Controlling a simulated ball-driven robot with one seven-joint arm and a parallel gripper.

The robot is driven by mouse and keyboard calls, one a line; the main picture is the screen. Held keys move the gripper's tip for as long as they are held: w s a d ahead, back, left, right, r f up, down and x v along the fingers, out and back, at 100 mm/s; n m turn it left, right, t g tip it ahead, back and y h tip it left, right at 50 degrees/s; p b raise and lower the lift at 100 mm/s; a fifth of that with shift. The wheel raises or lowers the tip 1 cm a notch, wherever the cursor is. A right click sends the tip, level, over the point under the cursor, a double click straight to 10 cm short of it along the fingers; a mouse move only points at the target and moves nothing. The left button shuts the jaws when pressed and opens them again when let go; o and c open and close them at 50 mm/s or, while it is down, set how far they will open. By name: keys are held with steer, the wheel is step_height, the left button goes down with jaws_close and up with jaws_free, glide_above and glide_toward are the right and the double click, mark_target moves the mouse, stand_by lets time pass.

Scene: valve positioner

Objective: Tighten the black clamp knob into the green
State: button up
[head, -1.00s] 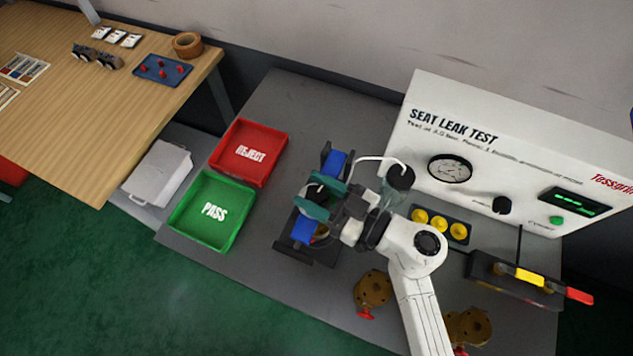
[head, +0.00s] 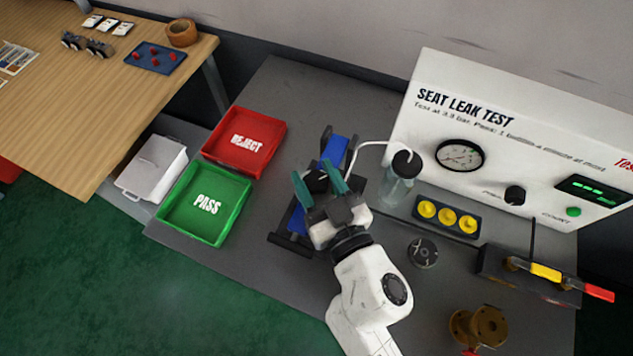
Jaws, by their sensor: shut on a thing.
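The black clamp knob (head: 317,182) is at the middle of the blue and black clamp fixture (head: 337,149) on the grey bench. My gripper (head: 318,180) reaches over the fixture from the front, with one teal finger on each side of the knob, shut on it. The fingers and palm hide part of the knob and the fixture's middle. No green mark shows on the clamp in this view, so where the knob stands against one cannot be told.
A jar (head: 398,183) with a white tube stands close right of the fixture. The green PASS tray (head: 205,204) and red REJECT tray (head: 245,143) lie left. The test panel (head: 510,130), yellow caps (head: 447,216), a black disc (head: 423,252) and a brass valve (head: 478,328) are right.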

steer(key=shift+f+m+t+h+b, duration=0.25)
steer(key=shift+m+h+b, duration=0.3)
steer(key=shift+b, duration=0.65)
steer(key=shift+f+m+t+h+b, duration=0.15)
steer(key=shift+m+t+h+b, duration=0.2)
steer(key=shift+h+b, duration=0.6)
steer(key=m+h+b, duration=0.1)
steer(key=b, duration=0.2)
steer(key=shift+r, duration=0.2)
steer(key=shift+t, duration=0.3)
steer(key=shift+r+h+b, duration=0.2)
steer(key=shift+h+b, duration=0.1)
steer(key=shift+b, duration=0.2)
steer(key=o, duration=1)
steer(key=shift+b+v, duration=1.8)
steer(key=shift+v, duration=3.6)
